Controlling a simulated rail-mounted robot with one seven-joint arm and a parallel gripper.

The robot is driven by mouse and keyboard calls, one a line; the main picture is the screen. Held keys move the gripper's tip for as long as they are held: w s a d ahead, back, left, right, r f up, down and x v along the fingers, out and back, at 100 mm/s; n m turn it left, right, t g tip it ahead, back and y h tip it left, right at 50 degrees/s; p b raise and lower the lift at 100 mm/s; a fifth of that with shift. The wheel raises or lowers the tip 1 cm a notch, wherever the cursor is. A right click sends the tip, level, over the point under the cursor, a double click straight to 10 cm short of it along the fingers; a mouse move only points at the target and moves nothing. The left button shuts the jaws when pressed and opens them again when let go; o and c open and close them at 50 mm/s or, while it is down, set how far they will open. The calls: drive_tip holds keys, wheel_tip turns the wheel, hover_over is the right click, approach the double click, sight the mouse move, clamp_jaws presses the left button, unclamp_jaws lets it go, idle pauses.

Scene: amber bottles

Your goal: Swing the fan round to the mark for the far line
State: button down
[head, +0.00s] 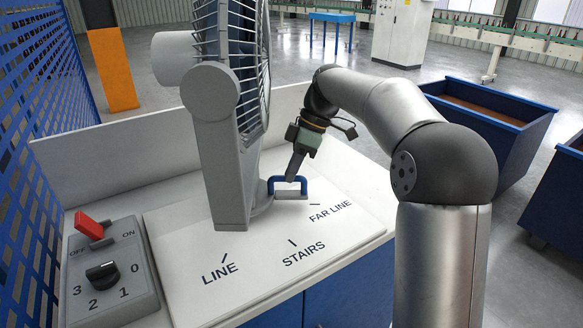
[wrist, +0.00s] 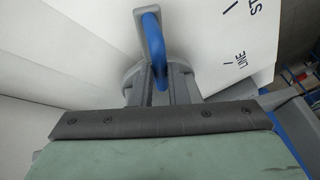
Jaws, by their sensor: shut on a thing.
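The grey fan (head: 228,150) stands upright on a white board (head: 260,260) marked LINE, STAIRS and FAR LINE. A blue handle (head: 271,186) sits on a grey arm at the fan's foot. The handle is beside the FAR LINE mark (head: 315,204), with a small gap between its foot and the tick. My gripper (head: 294,172) points down at the handle from above and is shut on it. In the wrist view the blue handle (wrist: 154,45) runs down to the grey fingers, which are partly hidden by the gripper body.
A grey switch box (head: 110,270) with a red lever (head: 89,226) and a black knob (head: 102,275) is at the left. A blue mesh panel (head: 40,120) borders the left side. A low white wall (head: 115,155) runs behind the fan. Blue bins (head: 490,115) stand on the floor at the right.

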idle(0.3)
drive_tip(key=c, duration=1.4)
unclamp_jaws()
drive_tip(key=p+v, duration=0.3)
drive_tip(key=v, duration=1.4)
drive_tip(key=shift+r+p, duration=0.25)
drive_tip(key=shift+p, duration=0.1)
drive_tip(key=shift+d, duration=0.1)
